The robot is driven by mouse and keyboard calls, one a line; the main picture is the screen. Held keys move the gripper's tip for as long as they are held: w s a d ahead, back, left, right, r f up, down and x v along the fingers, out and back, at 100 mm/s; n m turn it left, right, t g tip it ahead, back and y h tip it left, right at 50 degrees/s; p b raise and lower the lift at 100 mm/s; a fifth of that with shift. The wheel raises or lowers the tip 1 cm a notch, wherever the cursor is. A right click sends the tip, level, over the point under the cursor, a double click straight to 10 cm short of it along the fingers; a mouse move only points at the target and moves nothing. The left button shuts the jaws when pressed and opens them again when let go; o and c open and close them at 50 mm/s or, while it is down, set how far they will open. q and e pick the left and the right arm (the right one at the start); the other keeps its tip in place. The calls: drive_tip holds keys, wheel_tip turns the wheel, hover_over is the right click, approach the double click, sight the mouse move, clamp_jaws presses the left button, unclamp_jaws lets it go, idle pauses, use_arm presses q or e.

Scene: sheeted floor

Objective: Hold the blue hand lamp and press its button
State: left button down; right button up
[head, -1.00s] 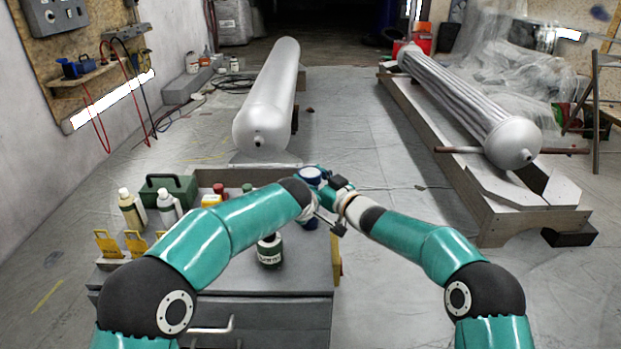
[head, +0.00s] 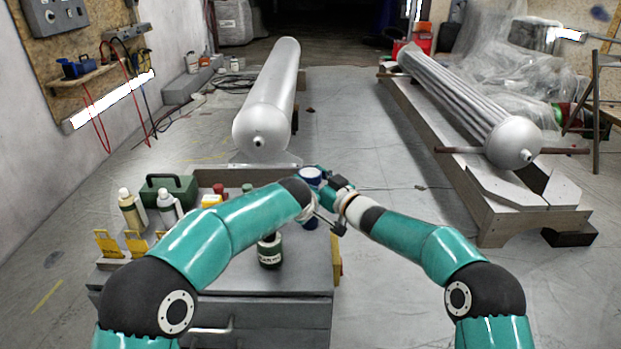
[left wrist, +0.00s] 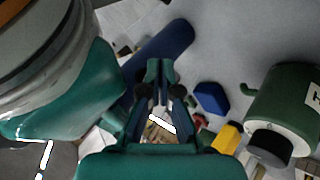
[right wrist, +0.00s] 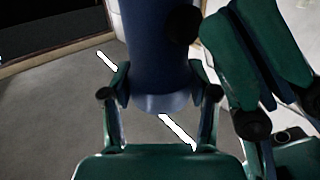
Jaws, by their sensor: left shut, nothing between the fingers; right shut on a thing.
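The blue hand lamp (head: 310,176) is held upright above the far right part of the grey cart, where the two arms meet. My right gripper (right wrist: 160,95) is shut on the lamp, with a finger on each side of its blue body (right wrist: 160,45) in the right wrist view. My left gripper (left wrist: 163,80) is shut and empty, its fingertips close in front of the blue lamp body (left wrist: 170,45) in the left wrist view. I cannot tell whether they touch it. In the head view the wrists partly hide the lamp.
The grey cart (head: 290,290) carries a dark green tin (head: 269,250), bottles (head: 132,212), a green case (head: 168,190) and yellow holders (head: 108,244). A metal cylinder (head: 262,120) lies beyond it. A long wooden stand (head: 470,190) is at right. The floor between is clear.

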idle(0.4)
use_arm(q)
drive_tip(key=shift+w, duration=0.45)
drive_tip(key=shift+w+r, duration=0.1)
idle(0.5)
drive_tip(key=shift+s, duration=0.6)
drive_tip(key=s, duration=0.6)
idle(0.3)
